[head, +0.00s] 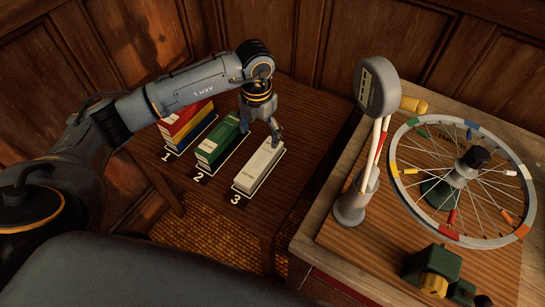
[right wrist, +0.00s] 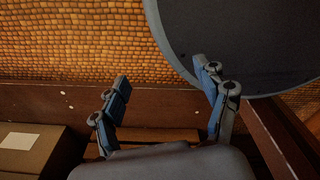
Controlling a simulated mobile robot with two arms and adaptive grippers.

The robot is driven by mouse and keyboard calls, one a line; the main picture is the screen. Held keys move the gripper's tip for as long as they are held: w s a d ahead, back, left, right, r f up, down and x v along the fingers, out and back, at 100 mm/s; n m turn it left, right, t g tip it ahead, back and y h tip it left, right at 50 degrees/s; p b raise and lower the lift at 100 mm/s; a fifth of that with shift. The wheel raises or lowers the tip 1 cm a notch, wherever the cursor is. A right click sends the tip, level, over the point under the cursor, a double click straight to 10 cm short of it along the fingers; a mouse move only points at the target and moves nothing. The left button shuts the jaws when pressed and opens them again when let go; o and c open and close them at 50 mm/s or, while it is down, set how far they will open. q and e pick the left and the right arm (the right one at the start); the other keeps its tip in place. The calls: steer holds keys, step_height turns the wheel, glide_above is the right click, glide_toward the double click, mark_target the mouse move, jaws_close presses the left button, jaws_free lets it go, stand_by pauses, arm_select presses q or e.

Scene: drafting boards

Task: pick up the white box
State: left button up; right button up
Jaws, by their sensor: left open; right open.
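The white box (head: 259,167) lies in the outlined spot marked 3 on the wooden table (head: 290,208), in the head view. My left gripper (head: 261,134) points down at the far end of the white box, its fingers apart. I cannot tell whether a finger touches the box. My right gripper (right wrist: 160,72) shows only in the right wrist view, open with nothing between its fingers. The white box is not in that view.
A green box (head: 217,143) lies at spot 2 and a red and yellow box (head: 186,122) at spot 1. To the right, a second table (head: 314,250) bears a spoked wheel (head: 393,172) and a grey stand (head: 348,207). A brown box (right wrist: 38,150) shows in the right wrist view.

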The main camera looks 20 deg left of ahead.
arm_select(q)
glide_above(260, 160)
step_height(260, 160, down, 8)
steer(key=shift+s+d+r+p, duration=0.1)
steer(key=shift+r+p, duration=0.15)
steer(key=shift+p, duration=0.1)
step_height(260, 160, down, 5)
steer(key=shift+r+p, duration=0.15)
steer(key=shift+p, duration=0.55)
steer(key=shift+f, duration=0.55)
steer(key=c, duration=1.4)
steer(key=shift+c, duration=0.2)
arm_select(e)
steer(key=shift+w+a+r, duration=0.1)
steer(key=shift+w+r, duration=0.15)
steer(key=shift+r, duration=0.3)
steer(key=shift+w+r, duration=0.2)
steer(key=shift+r, duration=0.35)
arm_select(q)
steer(key=shift+r, duration=0.2)
